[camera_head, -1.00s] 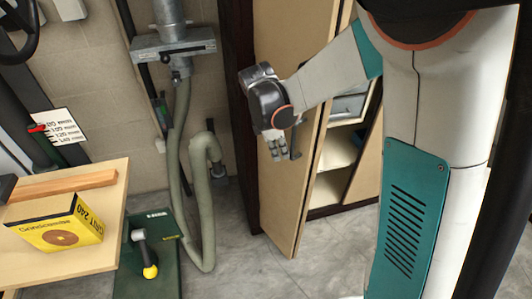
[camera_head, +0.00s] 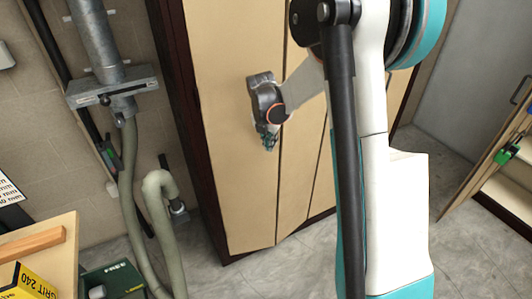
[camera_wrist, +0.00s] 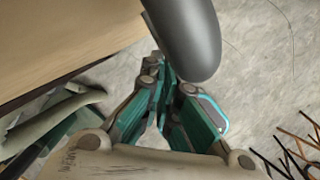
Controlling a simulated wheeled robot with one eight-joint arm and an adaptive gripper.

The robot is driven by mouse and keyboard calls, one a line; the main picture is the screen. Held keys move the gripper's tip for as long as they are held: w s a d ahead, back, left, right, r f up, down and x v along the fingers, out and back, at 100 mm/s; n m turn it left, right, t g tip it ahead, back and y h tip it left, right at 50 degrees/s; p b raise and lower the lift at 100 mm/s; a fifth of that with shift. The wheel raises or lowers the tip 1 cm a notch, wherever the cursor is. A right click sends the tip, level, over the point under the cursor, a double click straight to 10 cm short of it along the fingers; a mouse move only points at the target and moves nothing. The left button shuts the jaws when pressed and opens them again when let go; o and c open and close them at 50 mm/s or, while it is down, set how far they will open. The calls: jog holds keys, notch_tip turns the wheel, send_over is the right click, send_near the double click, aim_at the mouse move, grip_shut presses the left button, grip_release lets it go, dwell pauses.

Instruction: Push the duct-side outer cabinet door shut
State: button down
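The duct-side outer cabinet door (camera_head: 232,130) is a tall, pale wooden panel at the left end of the dark-framed cabinet, beside the duct. In the head view it lies flush or nearly flush with the cabinet front; a small gap cannot be ruled out. My gripper (camera_head: 267,137) is in front of this door near its right edge, at mid height. In the wrist view my gripper (camera_wrist: 170,95) has its teal fingers together with nothing between them. A wooden panel (camera_wrist: 70,35) fills the upper left there, and contact with it cannot be judged.
The duct pipe (camera_head: 100,45) and hose (camera_head: 160,200) stand left of the cabinet. A table (camera_head: 55,255) with a yellow box (camera_head: 28,285) is at lower left. At far right another wooden door (camera_head: 495,140) stands open with a green item on it. Grey floor (camera_head: 215,285) shows between.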

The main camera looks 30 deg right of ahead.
jog(key=w+d, duration=0.1)
jog(key=w, duration=0.2)
jog(key=w+d, duration=0.1)
jog(key=w, duration=0.1)
jog(key=shift+d, duration=0.35)
jog(key=shift+a, duration=0.15)
